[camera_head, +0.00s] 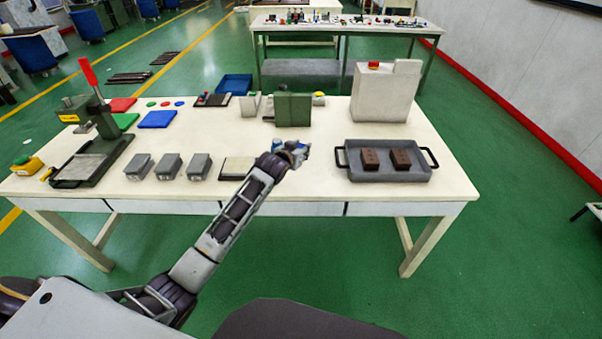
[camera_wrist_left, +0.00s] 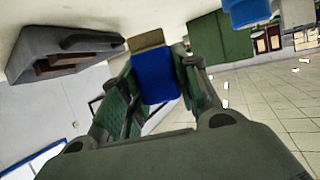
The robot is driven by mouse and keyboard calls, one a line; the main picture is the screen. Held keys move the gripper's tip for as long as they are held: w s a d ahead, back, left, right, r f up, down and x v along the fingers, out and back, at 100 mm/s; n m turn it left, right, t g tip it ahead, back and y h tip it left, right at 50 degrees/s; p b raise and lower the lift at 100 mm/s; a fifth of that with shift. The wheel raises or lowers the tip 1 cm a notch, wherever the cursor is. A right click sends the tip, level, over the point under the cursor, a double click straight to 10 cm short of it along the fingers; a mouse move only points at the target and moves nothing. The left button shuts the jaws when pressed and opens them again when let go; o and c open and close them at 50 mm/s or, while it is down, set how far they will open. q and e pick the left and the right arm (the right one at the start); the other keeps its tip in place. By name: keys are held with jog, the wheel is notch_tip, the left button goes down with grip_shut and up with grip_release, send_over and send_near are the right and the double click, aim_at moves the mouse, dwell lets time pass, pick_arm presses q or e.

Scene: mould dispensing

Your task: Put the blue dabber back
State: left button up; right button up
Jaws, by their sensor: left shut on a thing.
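My left gripper (camera_head: 293,151) is over the middle of the white table, between the flat pale pad and the grey tray. In the left wrist view, my left gripper (camera_wrist_left: 152,90) is shut on the blue dabber (camera_wrist_left: 155,77), a blue block with a tan end pointing away from the wrist. In the head view the dabber is mostly hidden by the gripper, with only a little blue showing. I cannot tell whether it touches the table. My right gripper is in neither view.
A grey tray (camera_head: 388,175) with two brown blocks is to the right. A green box (camera_head: 293,110) and a white machine (camera_head: 386,95) stand behind. Several grey moulds (camera_head: 169,167) and a red-handled press (camera_head: 104,118) are left. The table's front right is clear.

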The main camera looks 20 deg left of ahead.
pick_arm(q)
jog(key=shift+f, duration=2.7)
jog(key=shift+f, duration=0.1)
jog(key=shift+f, duration=1.8)
jog(key=shift+f, duration=0.1)
jog(key=o, duration=1)
jog(key=shift+s, duration=0.1)
jog(key=v, duration=1.2)
